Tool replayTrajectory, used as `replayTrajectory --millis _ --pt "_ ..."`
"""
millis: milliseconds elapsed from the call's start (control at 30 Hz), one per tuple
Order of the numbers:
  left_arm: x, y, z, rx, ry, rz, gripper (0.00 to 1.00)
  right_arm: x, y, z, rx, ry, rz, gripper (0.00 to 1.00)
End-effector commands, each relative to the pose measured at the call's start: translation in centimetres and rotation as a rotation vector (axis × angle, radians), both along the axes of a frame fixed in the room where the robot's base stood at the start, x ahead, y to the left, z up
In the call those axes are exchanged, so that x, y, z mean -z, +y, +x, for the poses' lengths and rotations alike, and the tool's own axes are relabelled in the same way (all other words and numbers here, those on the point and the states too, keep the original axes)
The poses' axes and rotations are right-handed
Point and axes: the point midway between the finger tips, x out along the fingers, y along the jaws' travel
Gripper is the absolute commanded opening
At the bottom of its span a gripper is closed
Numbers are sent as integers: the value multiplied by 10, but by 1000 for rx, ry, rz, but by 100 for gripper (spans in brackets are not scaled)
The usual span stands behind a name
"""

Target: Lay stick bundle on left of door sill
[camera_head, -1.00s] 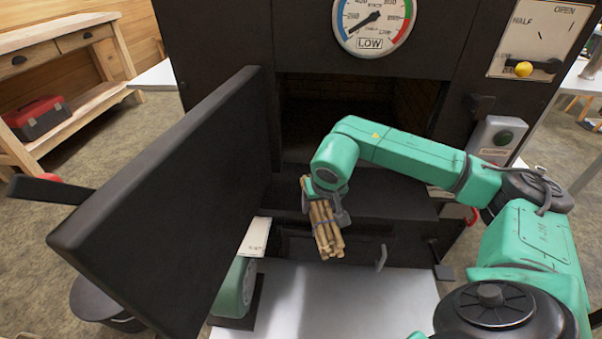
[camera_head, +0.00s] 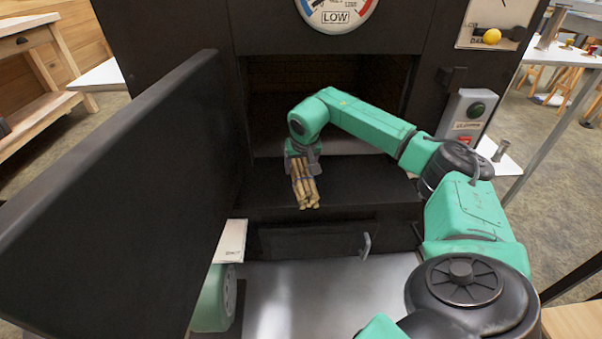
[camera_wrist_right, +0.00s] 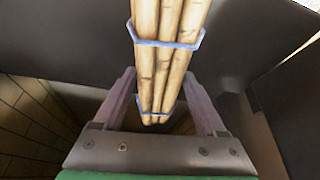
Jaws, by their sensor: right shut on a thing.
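The stick bundle (camera_head: 304,188), pale brown sticks, hangs from my right gripper (camera_head: 302,165) over the black door sill (camera_head: 362,186), left of the sill's middle. Whether its lower end touches the sill I cannot tell. In the right wrist view the stick bundle (camera_wrist_right: 165,62), tied with blue bands, lies between the two fingers of my right gripper (camera_wrist_right: 163,108), which is shut on it. The open firebox door (camera_head: 120,190), a big dark slab, stands to the left of the sill. My left gripper is not in view.
The dark firebox opening (camera_head: 275,115) lies behind the sill. A small handle (camera_head: 366,246) sticks out below it, above a grey metal surface (camera_head: 320,295). A control box (camera_head: 466,118) is on the right. The right part of the sill is bare.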

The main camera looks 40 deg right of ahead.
Motion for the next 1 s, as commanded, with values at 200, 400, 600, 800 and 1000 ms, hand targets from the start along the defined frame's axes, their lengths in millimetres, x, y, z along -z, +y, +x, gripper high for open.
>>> replayTrajectory --millis 200,400,600,800,1000 --pt "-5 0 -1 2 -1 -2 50 9 -7 10 0 0 1 9" --pt "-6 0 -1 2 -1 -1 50 9 -7 10 -1 0 0 9" --pt "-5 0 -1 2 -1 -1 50 9 -7 10 -1 0 0 100" --pt "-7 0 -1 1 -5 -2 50 4 -6 8 -1 -1 0 100" --pt "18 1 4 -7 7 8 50 -33 0 -4 -2 -3 -3 100"
